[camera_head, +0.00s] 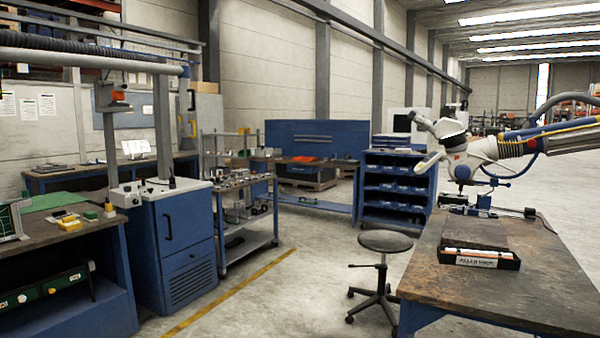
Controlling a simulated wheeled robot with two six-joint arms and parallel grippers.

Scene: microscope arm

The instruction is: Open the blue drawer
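No part that I can make out as a blue drawer stands out for certain. A blue cabinet (184,245) at the left has a dark upright handle on its front and louvres below; its door looks shut. A blue shelf unit (397,188) in the middle holds several blue bins. Neither of my grippers is in view.
A wooden-topped table (540,285) fills the right front, with a white microscope (467,150) on an arm and a black tray (480,258). A round stool (386,241) stands left of it. Bare floor (300,265) lies between the stool and a metal cart (246,214).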

